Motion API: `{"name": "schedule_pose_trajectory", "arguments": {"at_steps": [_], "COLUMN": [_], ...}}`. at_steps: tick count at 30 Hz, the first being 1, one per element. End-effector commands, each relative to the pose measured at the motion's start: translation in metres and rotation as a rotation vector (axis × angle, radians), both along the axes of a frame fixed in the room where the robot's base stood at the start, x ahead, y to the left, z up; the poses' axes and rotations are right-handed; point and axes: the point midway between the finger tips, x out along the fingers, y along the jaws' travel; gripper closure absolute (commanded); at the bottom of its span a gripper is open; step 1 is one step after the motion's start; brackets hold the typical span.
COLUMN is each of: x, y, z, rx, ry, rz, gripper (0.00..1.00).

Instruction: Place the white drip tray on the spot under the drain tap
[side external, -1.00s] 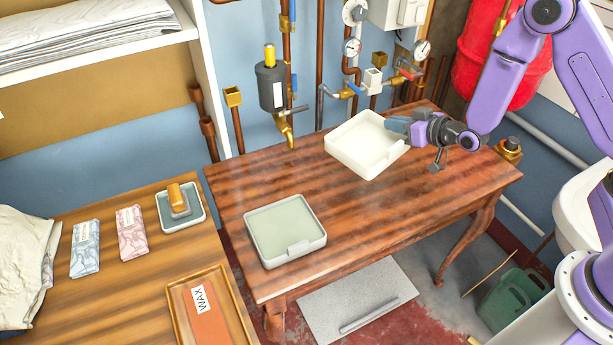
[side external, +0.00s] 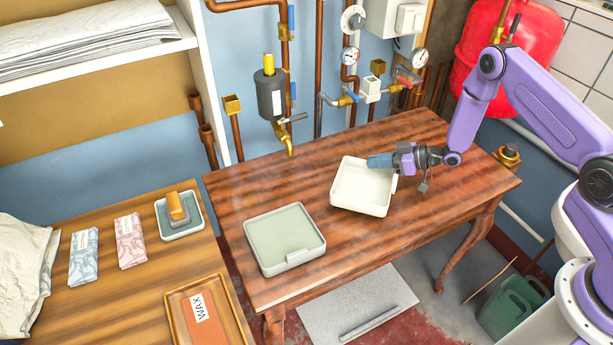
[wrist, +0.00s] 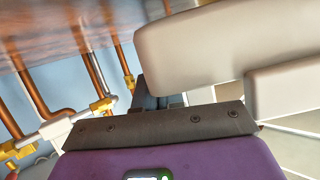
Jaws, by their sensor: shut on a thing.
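The white drip tray (side external: 347,207) is in my gripper (side external: 378,162), right of the middle of the wooden table. My gripper is shut on the tray's far right side wall. The tray looks nearly level and low over the tabletop; I cannot tell whether it touches. In the wrist view the tray (wrist: 215,45) shows as a large pale wall beside my fingers (wrist: 150,98). The brass drain tap (side external: 285,138) hangs under a dark grey cylinder above the table's back edge, left of the tray. The tabletop under the tap is bare.
A second tray, pale with a greenish floor (side external: 285,235), lies on the table (side external: 430,195) at front left, close to the held tray. Pipes and gauges (side external: 350,55) line the back wall. A side bench at left bears a wax tray (side external: 170,300), packets and a soap dish.

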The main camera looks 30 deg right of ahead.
Motion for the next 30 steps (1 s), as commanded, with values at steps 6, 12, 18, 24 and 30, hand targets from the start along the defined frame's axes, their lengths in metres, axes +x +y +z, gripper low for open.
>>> {"name": "schedule_pose_trajectory", "arguments": {"at_steps": [6, 12, 18, 24, 30], "x": [0.03, 0.062, 0.09, 0.1, 0.116], "y": [0.033, 0.065, 0.093, 0.102, 0.118], "z": [0.0, 0.0, 0.0, 0.0, 0.0], "rx": [0.0, 0.0, 0.0, 0.0, 0.001], "ry": [-0.004, -0.005, -0.004, -0.002, -0.004], "rz": [0.008, 0.005, 0.004, 0.002, 0.004], "gripper": [1.0, 1.0, 1.0, 1.0, 1.0]}}
